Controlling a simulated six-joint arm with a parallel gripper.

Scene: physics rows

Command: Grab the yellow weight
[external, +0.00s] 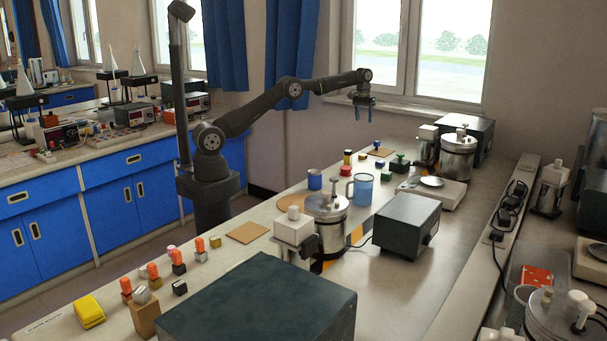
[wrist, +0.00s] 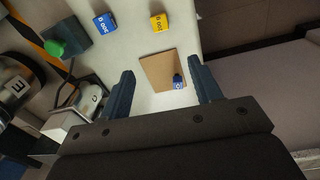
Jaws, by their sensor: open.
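The yellow weight (wrist: 159,22), a small block with dark markings, stands near the top of the wrist view, beyond the brown pad and apart from my gripper. In the external view my gripper (external: 364,108) hangs well above the bench.
A small blue weight (wrist: 178,84) is on the pad. Another blue weight (wrist: 104,23) stands left of the yellow one, with a green-knobbed piece (wrist: 55,47) further left. A blue mug (external: 361,190) and metal pot (external: 325,218) stand nearer the external camera.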

